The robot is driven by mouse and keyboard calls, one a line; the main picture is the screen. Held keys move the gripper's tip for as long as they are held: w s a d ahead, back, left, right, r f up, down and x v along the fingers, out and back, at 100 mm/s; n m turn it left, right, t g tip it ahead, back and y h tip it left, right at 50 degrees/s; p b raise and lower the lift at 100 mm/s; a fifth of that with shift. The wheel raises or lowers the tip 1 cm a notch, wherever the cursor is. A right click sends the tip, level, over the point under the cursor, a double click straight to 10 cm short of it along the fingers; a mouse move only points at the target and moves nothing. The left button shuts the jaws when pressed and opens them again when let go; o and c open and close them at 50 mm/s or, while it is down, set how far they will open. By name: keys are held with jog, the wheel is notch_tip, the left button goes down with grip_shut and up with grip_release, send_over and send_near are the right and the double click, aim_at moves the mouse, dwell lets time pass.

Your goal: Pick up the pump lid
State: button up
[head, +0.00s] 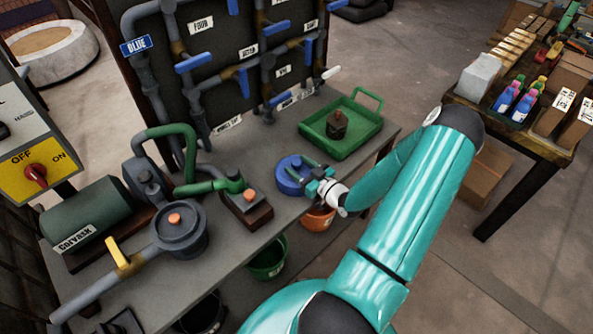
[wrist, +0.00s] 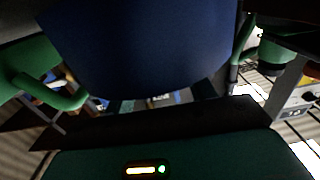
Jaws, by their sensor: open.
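A round blue lid-like piece (head: 289,181) lies on the grey bench top near its front edge; I take it as the pump lid. My gripper (head: 310,172) is open at its right side, with its fingers reaching over or beside it. In the wrist view the blue piece (wrist: 145,45) is very close and fills the upper middle. It hides most of the fingers, so I cannot tell whether they touch it. A grey round pump housing (head: 181,238) with an orange knob sits further left on the bench.
A green tray (head: 361,136) holding a dark knobbed part (head: 337,125) stands behind the gripper. A green pipe and block (head: 249,208) stand left of the blue piece. An orange bucket (head: 318,219) and green bucket (head: 268,262) are below the bench edge. A crowded table (head: 545,143) is at right.

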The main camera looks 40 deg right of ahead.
jog(key=c, duration=1.1)
jog(key=shift+r, duration=0.2)
